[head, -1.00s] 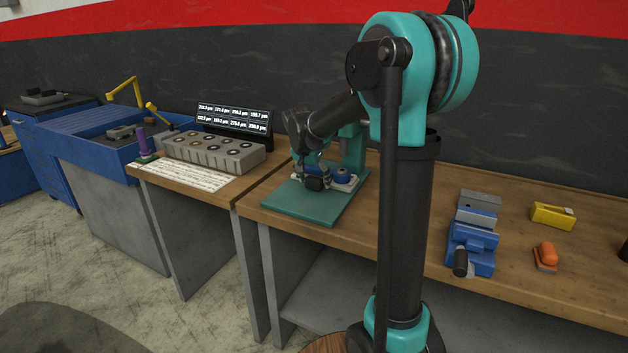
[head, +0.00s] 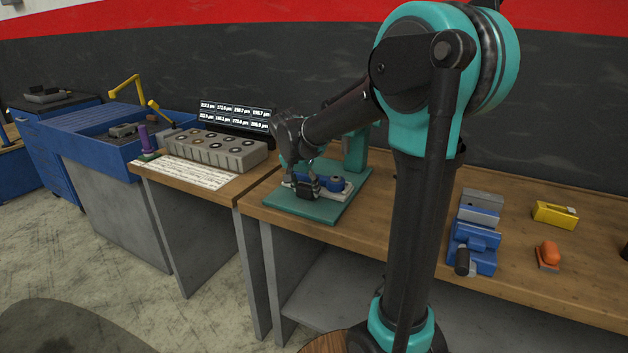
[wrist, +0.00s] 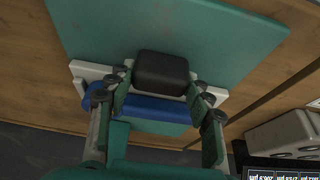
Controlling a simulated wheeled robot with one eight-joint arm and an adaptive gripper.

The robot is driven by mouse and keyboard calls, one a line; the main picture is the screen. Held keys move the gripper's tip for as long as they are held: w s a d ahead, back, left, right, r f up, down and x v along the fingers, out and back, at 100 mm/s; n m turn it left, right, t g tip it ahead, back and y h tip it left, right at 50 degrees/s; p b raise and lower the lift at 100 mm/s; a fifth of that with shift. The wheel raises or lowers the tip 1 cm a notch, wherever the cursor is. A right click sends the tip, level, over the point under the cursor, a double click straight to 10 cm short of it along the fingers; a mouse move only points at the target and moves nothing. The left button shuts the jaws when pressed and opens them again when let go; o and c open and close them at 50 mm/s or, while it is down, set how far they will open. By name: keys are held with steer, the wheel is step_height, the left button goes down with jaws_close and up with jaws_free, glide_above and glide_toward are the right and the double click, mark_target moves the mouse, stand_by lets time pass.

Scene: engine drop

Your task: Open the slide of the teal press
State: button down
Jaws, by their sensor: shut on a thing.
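The teal press stands on the wooden bench, with its flat teal base plate (head: 300,208) and upright teal column (head: 355,150). Its pale slide (head: 345,189) lies low over the plate and carries a blue part (head: 335,183). A black block-shaped handle (wrist: 160,72) is at the slide's front side. My gripper (head: 304,188) is down at the press, shut on the black handle. In the wrist view, the fingers of my gripper (wrist: 159,88) flank the handle, with the blue part (wrist: 158,108) behind it. My arm hides part of the column.
A grey block with several round pockets (head: 215,150) and a display (head: 235,117) stand left of the press. A blue vise (head: 474,235), a yellow object (head: 555,214) and an orange object (head: 548,255) are at right. Bare bench (head: 415,213) lies between press and vise.

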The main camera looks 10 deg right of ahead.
steer(key=s+a, duration=0.1)
steer(key=s, duration=0.1)
steer(key=s+a, duration=0.2)
steer(key=shift+s, duration=0.1)
steer(key=c, duration=0.6)
jaws_free()
steer(key=shift+c, duration=0.2)
steer(key=v, duration=1.2)
